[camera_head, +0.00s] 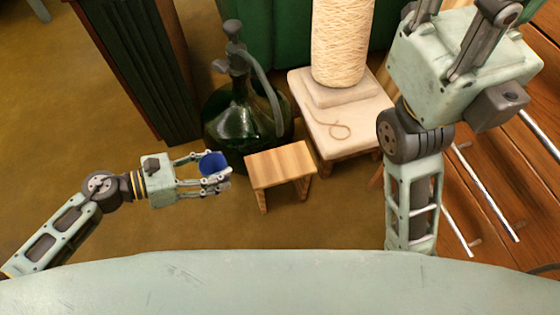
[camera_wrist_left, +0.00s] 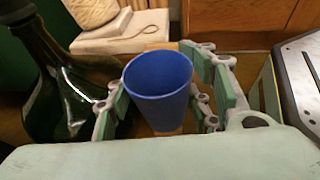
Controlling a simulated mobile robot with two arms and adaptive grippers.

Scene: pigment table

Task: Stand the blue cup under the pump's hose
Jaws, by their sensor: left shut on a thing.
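The blue cup (camera_head: 212,164) is held upright, or nearly so, in my left gripper (camera_head: 214,179). In the left wrist view the blue cup (camera_wrist_left: 158,82) stands between the green finger pads, and it looks empty. The pump (camera_head: 234,45) sits on the neck of a big dark green glass bottle (camera_head: 232,115). Its grey hose (camera_head: 268,88) arches over and hangs down on the right side. A small wooden stool (camera_head: 280,163) stands in front of the bottle, right of the cup. My right gripper (camera_head: 455,60) is at the upper right, its fingertips cut off by the frame.
A cream plinth (camera_head: 345,120) with a rope-wrapped post (camera_head: 341,45) stands behind the stool, a loose cord on it. A dark green cabinet (camera_head: 140,65) stands at the back left. Wooden drawers (camera_head: 490,180) stand on the right.

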